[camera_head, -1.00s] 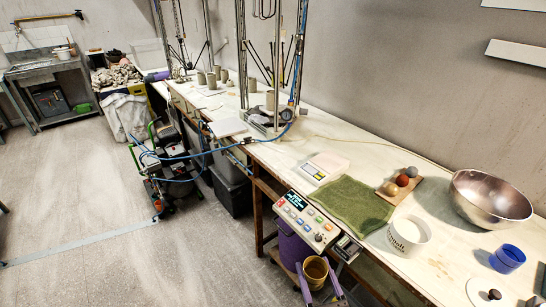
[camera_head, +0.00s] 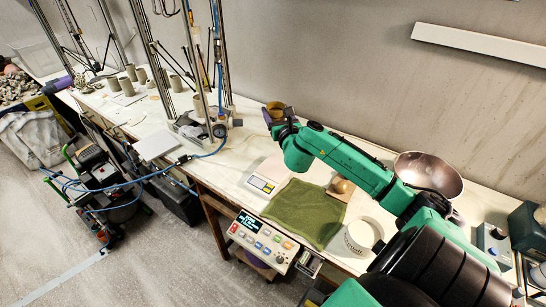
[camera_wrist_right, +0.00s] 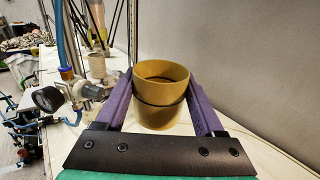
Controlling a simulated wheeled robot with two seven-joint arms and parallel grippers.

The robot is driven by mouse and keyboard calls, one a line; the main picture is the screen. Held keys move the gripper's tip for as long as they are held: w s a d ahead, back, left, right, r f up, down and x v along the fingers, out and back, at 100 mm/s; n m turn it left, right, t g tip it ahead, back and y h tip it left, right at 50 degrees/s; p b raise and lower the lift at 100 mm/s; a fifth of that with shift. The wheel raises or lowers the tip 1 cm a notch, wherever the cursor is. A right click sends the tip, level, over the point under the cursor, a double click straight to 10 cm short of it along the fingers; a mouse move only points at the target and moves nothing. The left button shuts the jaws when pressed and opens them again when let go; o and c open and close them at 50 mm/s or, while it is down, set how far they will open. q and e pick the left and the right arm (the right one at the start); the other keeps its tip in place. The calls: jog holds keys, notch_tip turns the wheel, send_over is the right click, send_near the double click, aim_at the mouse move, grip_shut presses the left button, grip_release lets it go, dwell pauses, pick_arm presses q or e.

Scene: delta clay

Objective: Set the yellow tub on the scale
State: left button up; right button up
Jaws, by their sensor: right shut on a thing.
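The yellow tub (camera_head: 274,108) is in my right gripper (camera_head: 281,117), up and back from the scale in the head view. In the right wrist view the tub (camera_wrist_right: 158,117) sits upright between the two purple fingers, which are shut on its sides. The scale (camera_head: 262,184) is a pale, low box with a yellow-edged display, lying on the bench left of the green towel. Its plate looks empty. I cannot tell the tub's exact height over the bench. My left gripper is not in view.
A green towel (camera_head: 305,212) lies right of the scale, with a board and balls (camera_head: 342,187), a white tub (camera_head: 360,237) and a metal bowl (camera_head: 428,173) farther right. A metal stand with a gauge (camera_head: 219,130) rises to the left. A control panel (camera_head: 262,240) hangs at the front edge.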

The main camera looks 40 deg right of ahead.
jog(key=f+b, duration=0.4)
jog(key=f, duration=0.5)
jog(key=f+b, duration=0.5)
jog(key=f, duration=0.5)
jog(key=shift+s+a+f, duration=0.15)
jog(key=shift+s, duration=0.05)
jog(key=o, duration=1.4)
jog(key=b+v, duration=0.1)
jog(key=v, duration=1.1)
